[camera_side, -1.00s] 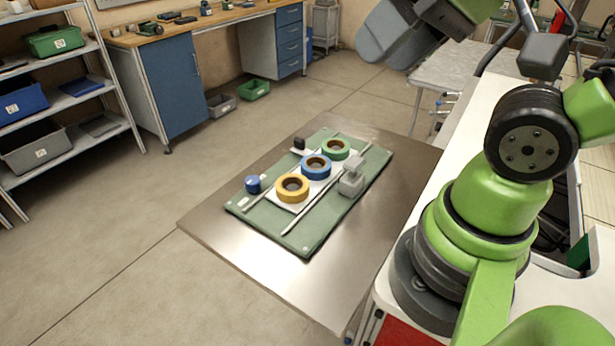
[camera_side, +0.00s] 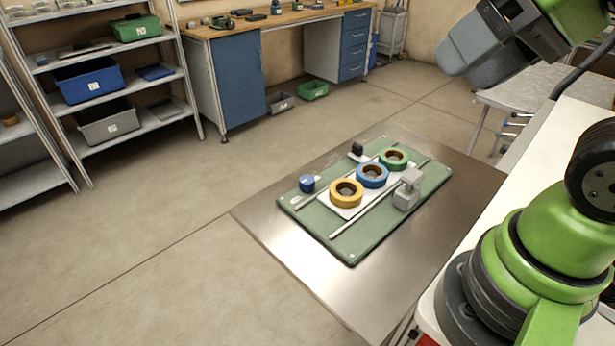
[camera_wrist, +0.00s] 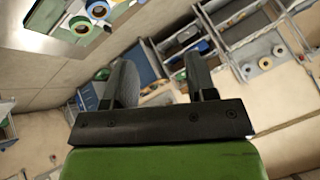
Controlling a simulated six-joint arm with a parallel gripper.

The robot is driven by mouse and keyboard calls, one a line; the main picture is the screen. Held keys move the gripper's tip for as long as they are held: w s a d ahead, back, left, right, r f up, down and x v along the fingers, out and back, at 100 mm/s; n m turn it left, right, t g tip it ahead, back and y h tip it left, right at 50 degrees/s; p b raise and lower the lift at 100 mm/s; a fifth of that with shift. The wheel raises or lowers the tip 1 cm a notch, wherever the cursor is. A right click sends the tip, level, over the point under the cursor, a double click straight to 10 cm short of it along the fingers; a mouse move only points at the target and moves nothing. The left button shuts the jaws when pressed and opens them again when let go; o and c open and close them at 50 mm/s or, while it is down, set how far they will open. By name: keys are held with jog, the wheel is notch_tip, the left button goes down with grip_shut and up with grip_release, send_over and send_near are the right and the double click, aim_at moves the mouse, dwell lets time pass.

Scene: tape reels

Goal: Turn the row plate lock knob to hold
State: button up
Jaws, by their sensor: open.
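In the side view, a green board (camera_side: 350,251) lies on a steel table. On it, a white row plate (camera_side: 343,212) carries a yellow reel (camera_side: 335,200), a blue reel (camera_side: 362,180) and a green reel (camera_side: 386,162). A round blue knob (camera_side: 307,184) stands at the board's left corner, and a small black knob-like part (camera_side: 357,148) stands at its back edge. I cannot read which is the lock knob or its setting. My gripper (camera_wrist: 162,82) is open and empty, its two fingers apart. In the side view it is high at the upper right, well away from the board.
A grey block (camera_side: 407,193) stands on the board's right side. Two metal rails flank the plate. The steel table (camera_side: 283,241) is bare around the board. Shelves (camera_side: 150,125) and a workbench (camera_side: 230,90) stand behind. The air above the board is clear.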

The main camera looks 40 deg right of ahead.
jog(key=shift+o, duration=0.2)
jog(key=w+g, duration=0.1)
jog(key=w, duration=0.5)
jog(key=shift+d+r+g, duration=0.15)
jog(key=shift+r+g, duration=0.05)
jog(key=shift+g, duration=0.1)
jog(key=g+h, duration=0.2)
jog(key=g, duration=0.4)
send_over(307, 179)
notch_tip(307, 179, down, 20)
jog(key=r, duration=0.1)
jog(key=shift+n, duration=0.4)
notch_tip(307, 179, down, 11)
jog(key=shift+r, duration=0.1)
jog(key=c, duration=0.9)
